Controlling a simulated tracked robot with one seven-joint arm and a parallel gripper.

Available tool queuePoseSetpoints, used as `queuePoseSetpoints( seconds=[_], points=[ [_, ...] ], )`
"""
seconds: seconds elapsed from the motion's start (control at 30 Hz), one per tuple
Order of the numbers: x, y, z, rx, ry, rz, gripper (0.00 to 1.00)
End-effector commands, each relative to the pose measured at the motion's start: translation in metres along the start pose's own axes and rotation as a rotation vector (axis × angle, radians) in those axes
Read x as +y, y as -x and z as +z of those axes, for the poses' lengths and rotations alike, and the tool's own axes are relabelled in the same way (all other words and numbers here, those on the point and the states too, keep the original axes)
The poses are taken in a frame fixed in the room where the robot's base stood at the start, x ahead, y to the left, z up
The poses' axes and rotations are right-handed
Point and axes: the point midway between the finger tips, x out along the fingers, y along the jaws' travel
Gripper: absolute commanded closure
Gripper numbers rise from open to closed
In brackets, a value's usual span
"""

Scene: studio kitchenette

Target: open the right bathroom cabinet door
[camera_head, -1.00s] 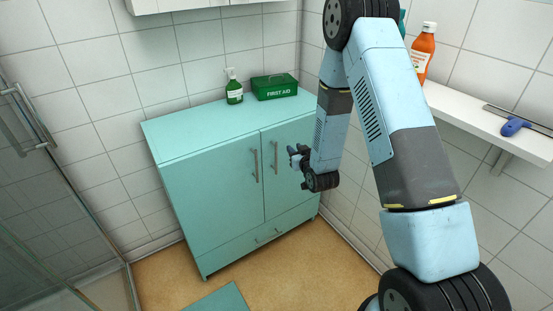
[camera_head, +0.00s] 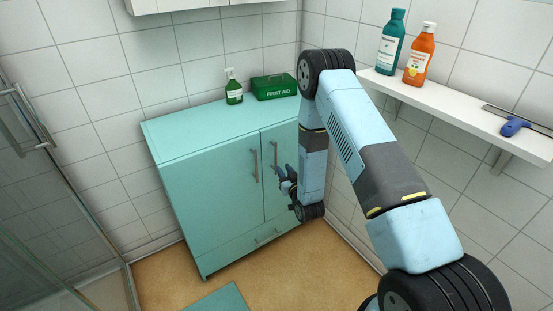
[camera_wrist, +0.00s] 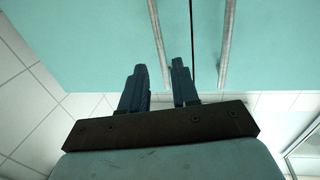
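The teal cabinet (camera_head: 200,145) stands against the tiled wall with both doors shut. Its right door (camera_head: 273,203) has a vertical grey bar handle (camera_head: 275,155). My gripper (camera_head: 283,177) is close in front of this door, at the handle's lower end. In the wrist view my gripper (camera_wrist: 159,65) is open, and the right door's handle (camera_wrist: 157,40) appears between its two dark fingers. I cannot tell whether the fingers reach around the bar or touch it. The left door's handle (camera_wrist: 228,42) is outside the fingers, beyond the dark door gap.
A soap bottle (camera_head: 234,88) and a green first aid box (camera_head: 274,87) stand on the cabinet. A wall shelf (camera_head: 460,112) at right holds two bottles and a blue-handled squeegee (camera_head: 514,127). A glass shower panel (camera_head: 60,230) is at left. Open floor (camera_head: 290,270) lies before the cabinet.

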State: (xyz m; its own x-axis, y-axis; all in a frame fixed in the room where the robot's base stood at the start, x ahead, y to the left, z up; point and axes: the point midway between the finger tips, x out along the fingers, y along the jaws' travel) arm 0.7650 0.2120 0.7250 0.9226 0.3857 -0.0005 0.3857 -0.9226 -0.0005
Motion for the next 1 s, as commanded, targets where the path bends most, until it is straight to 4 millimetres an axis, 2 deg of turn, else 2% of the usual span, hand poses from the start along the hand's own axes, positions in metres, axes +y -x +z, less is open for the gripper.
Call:
queuePoseSetpoints(
  seconds=[0.3, 0.5, 0.7, 0.97, 1.0],
  points=[
    [-0.001, -0.056, -0.001, 0.002, 0.001, -0.002, 0.7],
    [-0.001, -0.079, 0.0, 0.001, 0.0, -0.002, 0.7],
    [-0.001, -0.089, -0.001, 0.0, 0.0, -0.001, 0.7],
    [-0.001, -0.089, 0.0, 0.0, 0.0, -0.001, 0.7],
    [-0.001, -0.089, 0.0, 0.0, 0.0, -0.001, 0.74]
  ],
)
